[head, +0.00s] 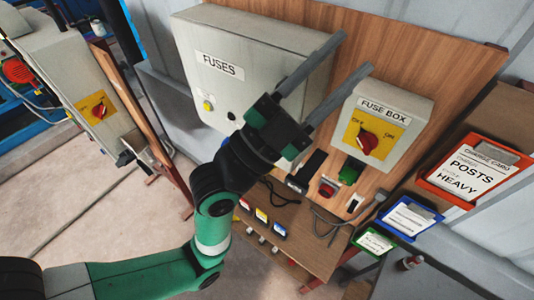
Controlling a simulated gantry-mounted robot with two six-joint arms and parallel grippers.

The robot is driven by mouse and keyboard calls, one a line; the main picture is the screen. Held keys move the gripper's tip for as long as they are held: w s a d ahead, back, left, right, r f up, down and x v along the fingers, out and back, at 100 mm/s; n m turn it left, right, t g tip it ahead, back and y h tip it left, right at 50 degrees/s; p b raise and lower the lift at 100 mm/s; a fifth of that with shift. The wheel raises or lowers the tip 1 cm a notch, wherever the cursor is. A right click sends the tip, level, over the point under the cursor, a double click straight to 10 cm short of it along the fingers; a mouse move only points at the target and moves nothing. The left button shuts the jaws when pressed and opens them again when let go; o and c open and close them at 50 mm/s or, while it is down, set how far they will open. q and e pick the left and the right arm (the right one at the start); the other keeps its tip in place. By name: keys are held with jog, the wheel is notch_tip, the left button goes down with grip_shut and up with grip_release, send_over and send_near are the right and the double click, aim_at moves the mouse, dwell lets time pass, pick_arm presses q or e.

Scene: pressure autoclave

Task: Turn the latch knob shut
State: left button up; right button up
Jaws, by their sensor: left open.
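A red rotary knob (367,142) sits on a yellow plate on the front of the grey box labelled FUSE BOX (414,112). A second red knob (98,110) on a yellow plate is on a grey cabinet at the left. I cannot tell which is the latch knob; no autoclave is recognisable. My left gripper (354,52) is open, with two long, parallel grey fingers pointing up and right. In the picture its fingertips are above the fuse box, and nothing shows between them. They cover part of the FUSES box (265,45). My right gripper is not in view.
The boxes are mounted on a wooden board (420,42). Below are a green switch (351,172), a red switch (327,188) and loose cables. Framed cards, including an orange one (431,176), stand at the right. Open floor (110,215) lies at lower left.

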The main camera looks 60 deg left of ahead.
pick_arm(q)
jog(key=s+a+f+n+g+y+b, duration=0.25)
jog(key=a+f, duration=0.25)
jog(key=f, duration=0.8)
jog(key=s+a+f+n+g+y+b, duration=0.15)
jog(key=s+a+f+g+y, duration=0.35)
jog(key=f, duration=0.9)
jog(key=a+f+n+g+y+b, duration=0.1)
jog(key=a+f+n+y+b, duration=0.15)
jog(key=a+f, duration=0.7)
jog(key=w+f+h+p, duration=0.1)
jog(key=w+f, duration=0.2)
jog(key=w, duration=0.8)
jog(key=shift+a+f+m, duration=0.15)
jog(key=shift+f+m, duration=0.15)
jog(key=shift+m, duration=0.15)
jog(key=shift+c, duration=0.2)
grip_shut()
